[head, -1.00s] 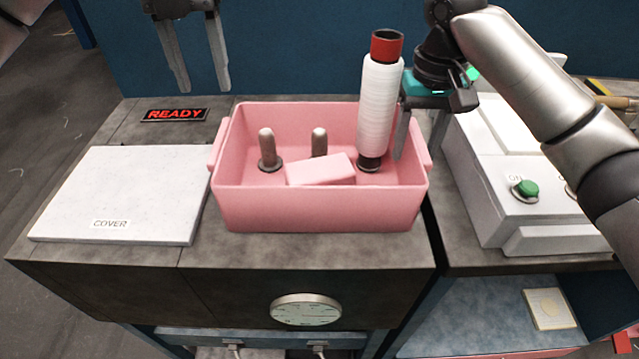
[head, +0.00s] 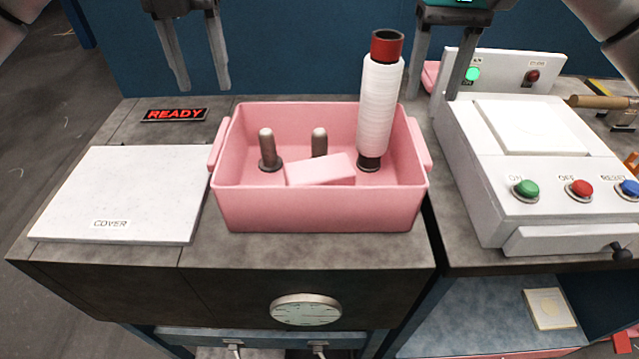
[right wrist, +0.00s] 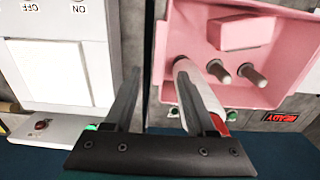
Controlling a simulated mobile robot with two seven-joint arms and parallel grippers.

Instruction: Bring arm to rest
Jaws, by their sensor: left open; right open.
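My right gripper (head: 432,92) is open and empty in the head view, raised behind the gap between the pink bin (head: 320,208) and the white control box. In the right wrist view its two fingers (right wrist: 160,72) are apart, with nothing held. The white thread spool (head: 378,110) with a red top stands on a peg at the bin's right side, slightly tilted, clear to the left of the right fingers. The spool also shows in the right wrist view (right wrist: 203,98). My left gripper (head: 203,86) is open and empty above the back left of the bench.
Two bare pegs and a pink block (head: 320,170) are in the bin. A white cover (head: 125,190) lies at left, near a READY sign (head: 174,115). The control box (head: 480,180) has green, red and blue buttons. A wooden-handled tool (head: 600,102) lies at far right.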

